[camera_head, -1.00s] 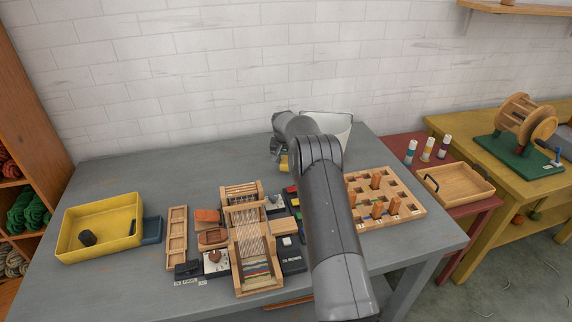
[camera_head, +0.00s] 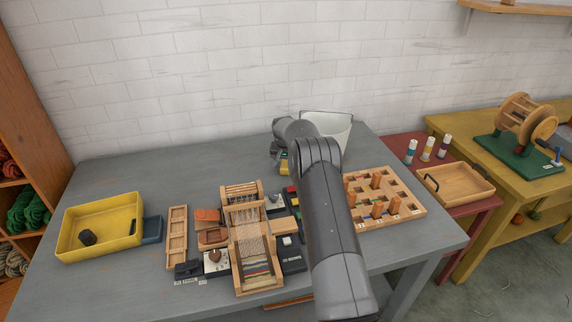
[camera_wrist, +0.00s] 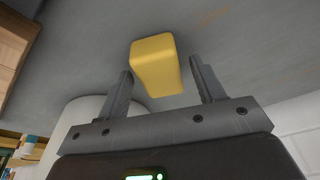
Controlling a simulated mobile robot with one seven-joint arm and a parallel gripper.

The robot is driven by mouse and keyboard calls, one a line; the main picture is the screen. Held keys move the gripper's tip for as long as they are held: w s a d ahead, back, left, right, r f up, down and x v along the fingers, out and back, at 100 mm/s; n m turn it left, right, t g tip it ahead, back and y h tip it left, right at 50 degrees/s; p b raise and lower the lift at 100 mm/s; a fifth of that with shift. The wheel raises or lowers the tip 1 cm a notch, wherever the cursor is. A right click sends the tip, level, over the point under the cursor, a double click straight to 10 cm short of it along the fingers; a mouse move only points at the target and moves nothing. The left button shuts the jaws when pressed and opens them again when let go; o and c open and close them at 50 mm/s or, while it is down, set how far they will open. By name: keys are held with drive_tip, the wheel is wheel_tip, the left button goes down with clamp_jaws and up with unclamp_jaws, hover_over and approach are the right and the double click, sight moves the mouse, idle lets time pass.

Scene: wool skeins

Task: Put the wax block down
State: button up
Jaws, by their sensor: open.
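The wax block (camera_wrist: 154,60) is a yellow block with rounded edges. In the wrist view it appears against the grey tabletop, between and partly beyond the tips of my gripper (camera_wrist: 161,68). The two fingers stand apart, one on each side, with visible gaps to the block. I cannot tell whether the block rests flat on the table. In the head view my arm hides most of the gripper, and a small yellow patch (camera_head: 284,169) shows beside it, probably the block.
A white bin (camera_head: 340,135) stands close behind my arm. A small loom (camera_head: 255,240) with tools around it is at the table's front middle. A pegged wooden board (camera_head: 405,190) lies right. A yellow tray (camera_head: 100,205) holds a dark piece at left. The back left tabletop is clear.

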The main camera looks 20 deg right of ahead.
drive_tip(key=s+a+r, duration=0.1)
drive_tip(key=s+r, duration=0.3)
drive_tip(key=r, duration=0.5)
drive_tip(key=s+a+r+n, duration=0.1)
drive_tip(key=s+a+r, duration=0.1)
drive_tip(key=s+r, duration=0.45)
drive_tip(key=s+a+r, duration=0.1)
drive_tip(key=s+r, duration=0.2)
drive_tip(key=r, duration=0.7)
drive_tip(key=s+a+r+n+t, duration=0.1)
drive_tip(key=s+r, duration=0.3)
drive_tip(key=s, duration=0.3)
drive_tip(key=s+a+r, duration=0.2)
drive_tip(key=s+r, duration=0.3)
drive_tip(key=s, duration=0.3)
drive_tip(key=s+a+f+n, duration=0.1)
drive_tip(key=s+f, duration=0.1)
drive_tip(key=s, duration=1.2)
drive_tip(key=s+a+f+n+t+y, duration=0.1)
drive_tip(key=s+f, duration=0.1)
drive_tip(key=s, duration=1.3)
drive_tip(key=shift+a+f+n+t, duration=0.3)
drive_tip(key=shift+a, duration=0.1)
